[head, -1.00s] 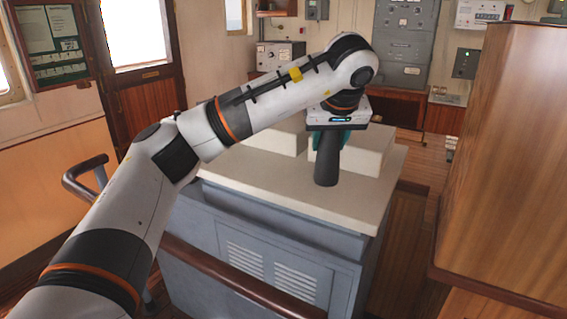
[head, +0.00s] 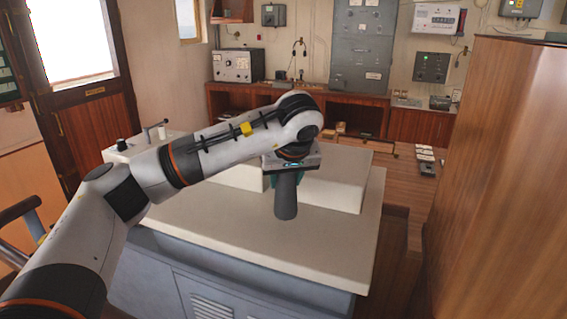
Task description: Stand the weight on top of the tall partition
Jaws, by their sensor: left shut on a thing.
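The weight (head: 286,203) is a dark grey, slightly flared upright body. My left gripper (head: 286,178) points down and is shut on its upper part, which the gripper partly hides. The weight hangs in front of the white raised blocks on the console; I cannot tell the gap between its base and the console top. The tall partition (head: 500,170) is probably the brown wooden upright at the right edge, with its top near the upper right. It stands well to the right of my left gripper. My right gripper is not in view.
The grey console (head: 200,265) with a pale top (head: 335,255) fills the middle foreground. A brown handrail (head: 18,212) is at the left. Wooden cabinets (head: 415,125) and wall panels line the back. Wooden floor (head: 400,190) shows between console and partition.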

